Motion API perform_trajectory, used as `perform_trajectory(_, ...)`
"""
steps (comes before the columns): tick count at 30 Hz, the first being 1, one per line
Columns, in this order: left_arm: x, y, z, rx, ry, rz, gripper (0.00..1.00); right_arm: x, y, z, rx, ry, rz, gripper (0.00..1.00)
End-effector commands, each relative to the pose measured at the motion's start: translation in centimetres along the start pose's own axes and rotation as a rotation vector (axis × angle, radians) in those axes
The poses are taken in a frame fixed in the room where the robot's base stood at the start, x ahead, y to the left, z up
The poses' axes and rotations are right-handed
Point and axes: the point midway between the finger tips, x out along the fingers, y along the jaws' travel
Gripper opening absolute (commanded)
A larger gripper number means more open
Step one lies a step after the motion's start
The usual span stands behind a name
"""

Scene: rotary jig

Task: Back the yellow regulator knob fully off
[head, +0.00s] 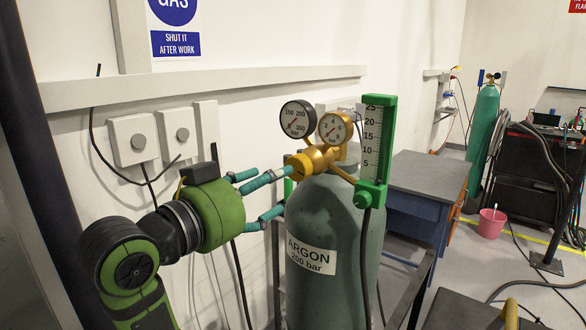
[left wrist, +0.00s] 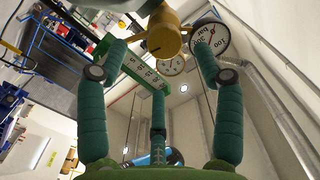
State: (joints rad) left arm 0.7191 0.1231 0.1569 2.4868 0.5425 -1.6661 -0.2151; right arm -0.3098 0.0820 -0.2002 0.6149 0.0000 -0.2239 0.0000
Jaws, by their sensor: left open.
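The yellow regulator knob (head: 300,167) sits on the left side of the brass regulator on the green argon cylinder (head: 322,225). My left gripper (head: 284,188) comes in from the left with its teal fingers pointing at the knob. In the left wrist view the fingers of the left gripper (left wrist: 157,60) are spread open, and the yellow knob (left wrist: 163,35) lies near the tips, between the two front fingers. I cannot tell whether a fingertip touches it. My right gripper is not in view.
Two round gauges, one dark-rimmed (head: 298,119) and one brass-rimmed (head: 335,128), stand above the knob. A green flow scale (head: 376,145) rises to its right. Grey wall boxes (head: 133,140) and hanging cables are behind my arm. A workbench (head: 420,180) stands behind the cylinder.

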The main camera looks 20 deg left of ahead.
Motion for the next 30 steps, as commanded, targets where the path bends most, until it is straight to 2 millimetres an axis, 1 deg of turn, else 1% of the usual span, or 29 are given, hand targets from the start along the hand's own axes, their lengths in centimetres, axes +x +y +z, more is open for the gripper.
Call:
perform_trajectory(1,-0.3,-0.1,-1.0,0.012,0.017,0.000,0.67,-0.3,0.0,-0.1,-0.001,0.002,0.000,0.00)
perform_trajectory(3,-0.2,0.0,-1.6,0.018,0.026,0.003,0.67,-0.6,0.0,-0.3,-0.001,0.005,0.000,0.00)
perform_trajectory(5,0.4,-0.1,-1.8,0.017,0.028,0.004,0.67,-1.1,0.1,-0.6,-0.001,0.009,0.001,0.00)
perform_trajectory(8,2.0,0.0,-1.8,0.016,0.024,0.005,0.67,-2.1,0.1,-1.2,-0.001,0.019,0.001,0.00)
perform_trajectory(11,3.6,0.0,-1.7,0.014,0.025,0.004,0.67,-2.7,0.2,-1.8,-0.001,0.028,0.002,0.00)
perform_trajectory(16,5.7,0.0,-1.7,0.017,0.026,0.003,0.67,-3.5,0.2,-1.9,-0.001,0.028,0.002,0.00)
perform_trajectory(20,6.4,0.0,-1.6,0.018,0.027,0.002,0.67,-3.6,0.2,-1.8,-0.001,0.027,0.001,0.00)
perform_trajectory(27,6.5,0.0,-1.5,0.020,0.027,0.000,0.67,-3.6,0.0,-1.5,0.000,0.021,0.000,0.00)
perform_trajectory(28,6.5,0.0,-1.5,0.019,0.027,0.000,0.59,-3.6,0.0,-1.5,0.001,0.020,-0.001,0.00)
perform_trajectory(29,6.4,0.0,-1.5,0.019,0.027,0.000,0.47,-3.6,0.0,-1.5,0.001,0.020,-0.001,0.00)
perform_trajectory(30,6.4,0.0,-1.5,0.019,0.027,0.000,0.31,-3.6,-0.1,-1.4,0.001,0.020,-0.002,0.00)
